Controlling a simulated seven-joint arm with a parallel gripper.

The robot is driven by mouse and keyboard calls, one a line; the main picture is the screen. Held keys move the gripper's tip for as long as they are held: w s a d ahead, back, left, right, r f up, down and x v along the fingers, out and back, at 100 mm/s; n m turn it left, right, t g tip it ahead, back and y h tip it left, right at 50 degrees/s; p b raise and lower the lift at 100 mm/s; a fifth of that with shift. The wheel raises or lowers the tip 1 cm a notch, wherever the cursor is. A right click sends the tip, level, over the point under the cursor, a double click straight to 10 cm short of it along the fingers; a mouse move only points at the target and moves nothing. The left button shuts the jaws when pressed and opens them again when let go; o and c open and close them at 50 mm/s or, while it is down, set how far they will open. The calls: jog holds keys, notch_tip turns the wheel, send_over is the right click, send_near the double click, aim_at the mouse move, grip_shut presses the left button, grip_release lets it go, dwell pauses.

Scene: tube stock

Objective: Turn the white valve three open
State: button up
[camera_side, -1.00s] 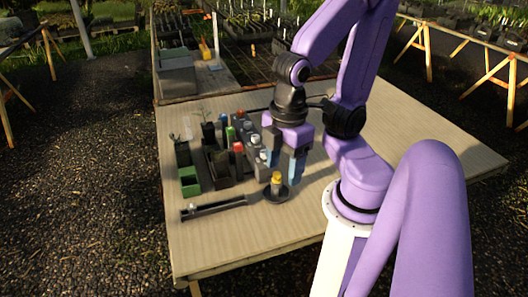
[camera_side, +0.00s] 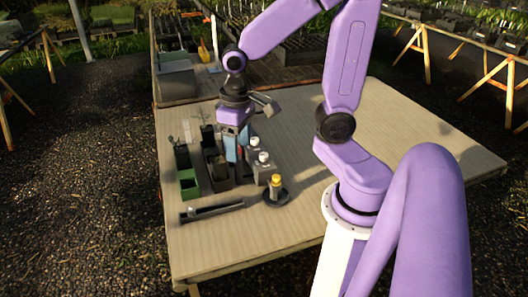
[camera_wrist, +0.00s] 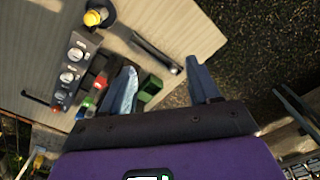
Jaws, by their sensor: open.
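A grey valve block (camera_side: 264,171) stands on the table, with white knobs (camera_side: 263,156) on its top. In the wrist view the block (camera_wrist: 80,68) shows a row of three white knobs (camera_wrist: 67,77); I cannot tell which is numbered three. My gripper (camera_side: 237,149) points down to the left of the block, over the dark pots and colour-capped parts, and hides part of them and the block's far end.
A yellow-topped post on a round black base (camera_side: 275,190) stands just in front of the block. A green box (camera_side: 189,187), dark pots (camera_side: 217,175) and a long dark bar (camera_side: 212,208) lie left and front. Red (camera_wrist: 101,82) and green (camera_wrist: 88,102) caps sit close beside the block. The table's right side is clear.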

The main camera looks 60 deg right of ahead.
jog(key=w+d+m, duration=0.5)
jog(key=d+m, duration=0.2)
jog(key=m, duration=1.4)
send_over(264, 154)
notch_tip(264, 154, down, 4)
notch_tip(264, 154, down, 17)
jog(key=shift+c, duration=0.2)
jog(key=c, duration=1)
